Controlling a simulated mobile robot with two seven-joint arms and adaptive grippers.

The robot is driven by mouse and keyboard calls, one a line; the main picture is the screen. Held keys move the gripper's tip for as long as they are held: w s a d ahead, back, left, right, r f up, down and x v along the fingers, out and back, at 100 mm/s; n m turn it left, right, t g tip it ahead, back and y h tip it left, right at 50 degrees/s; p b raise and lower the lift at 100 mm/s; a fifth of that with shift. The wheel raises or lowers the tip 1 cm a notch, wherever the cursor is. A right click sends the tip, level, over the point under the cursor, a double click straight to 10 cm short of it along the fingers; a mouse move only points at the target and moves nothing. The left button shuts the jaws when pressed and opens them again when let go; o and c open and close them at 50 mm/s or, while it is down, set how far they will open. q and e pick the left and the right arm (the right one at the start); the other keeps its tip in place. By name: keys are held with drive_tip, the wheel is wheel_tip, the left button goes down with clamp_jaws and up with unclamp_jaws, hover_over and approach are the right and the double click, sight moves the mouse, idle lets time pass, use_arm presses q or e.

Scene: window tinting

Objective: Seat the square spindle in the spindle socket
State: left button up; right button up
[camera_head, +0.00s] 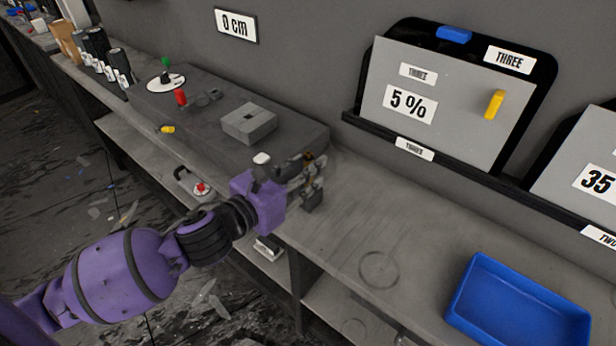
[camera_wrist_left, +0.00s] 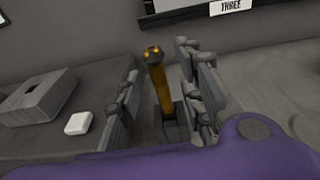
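The spindle is a brass-coloured rod (camera_wrist_left: 158,80) with a dark-spotted top end, seen between the two fingers of my left gripper (camera_wrist_left: 165,95) in the left wrist view. A gap shows on each side of it, so the fingers look open around it. Its lower end meets a dark block (camera_wrist_left: 176,128). In the head view my left gripper (camera_head: 308,178) is over the bench, at the right end of the raised grey slab, and mostly hides the spindle. A grey block with a square recess (camera_head: 250,122), apparently the socket, sits on the slab. My right gripper is out of view.
A small white piece (camera_head: 262,158) lies between the block and my gripper. A blue tray (camera_head: 515,305) is at the right. The bench between is mostly clear.

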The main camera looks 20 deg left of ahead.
use_arm(q)
drive_tip(key=shift+x, duration=0.95)
drive_tip(key=shift+c, duration=0.5)
clamp_jaws()
